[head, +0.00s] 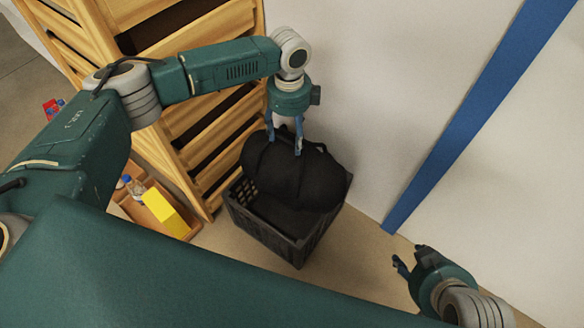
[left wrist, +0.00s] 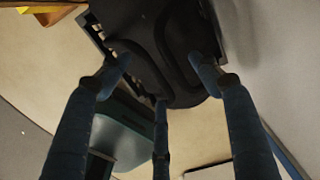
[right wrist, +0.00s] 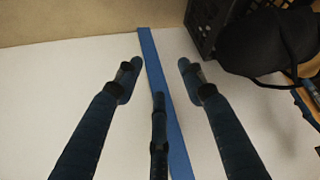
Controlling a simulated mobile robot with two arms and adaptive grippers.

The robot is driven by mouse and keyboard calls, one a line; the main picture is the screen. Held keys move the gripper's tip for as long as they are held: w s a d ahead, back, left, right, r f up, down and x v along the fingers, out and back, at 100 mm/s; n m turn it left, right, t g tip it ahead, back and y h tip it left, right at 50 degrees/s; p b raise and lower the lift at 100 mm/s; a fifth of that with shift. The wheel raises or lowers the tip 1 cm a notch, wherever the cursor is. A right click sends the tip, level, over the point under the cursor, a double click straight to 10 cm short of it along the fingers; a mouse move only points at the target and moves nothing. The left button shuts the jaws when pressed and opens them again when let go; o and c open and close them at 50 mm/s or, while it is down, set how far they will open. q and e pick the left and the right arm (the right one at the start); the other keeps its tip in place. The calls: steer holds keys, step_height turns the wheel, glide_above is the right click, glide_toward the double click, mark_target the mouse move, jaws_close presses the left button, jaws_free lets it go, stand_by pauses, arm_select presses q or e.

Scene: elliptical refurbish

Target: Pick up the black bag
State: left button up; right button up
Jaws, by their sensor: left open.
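The black bag (head: 292,178) rests on top of a black crate (head: 267,234) on the floor, partly inside it. It also shows at the top of the left wrist view (left wrist: 165,45) and at the upper right of the right wrist view (right wrist: 270,42). My left gripper (head: 285,140) is open and points down at the bag's upper side, its fingers overlapping the bag in the head view. The left wrist view shows the fingers spread with the bag beyond them; contact cannot be told. My right gripper (head: 398,264) is open and empty, low at the right, apart from the bag.
A wooden slatted rack (head: 205,130) stands left of the crate. A wooden box (head: 160,208) with a yellow item and a bottle sits on the floor at left. A white wall with a blue stripe (head: 470,125) rises behind and to the right. Floor right of the crate is clear.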

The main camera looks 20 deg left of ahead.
mark_target(292, 161)
arm_select(q)
step_height(292, 161, down, 3)
steer(key=shift+r+b, duration=0.2)
steer(key=shift+b, duration=0.15)
jaws_close()
steer(key=shift+r, duration=0.1)
arm_select(e)
steer(key=w+r, duration=0.1)
steer(key=w+a+r+t, duration=0.1)
steer(key=w, duration=0.1)
steer(key=w+t, duration=0.1)
steer(key=w, duration=0.1)
steer(key=shift+a+r+y, duration=0.3)
steer(key=shift+r+y, duration=0.1)
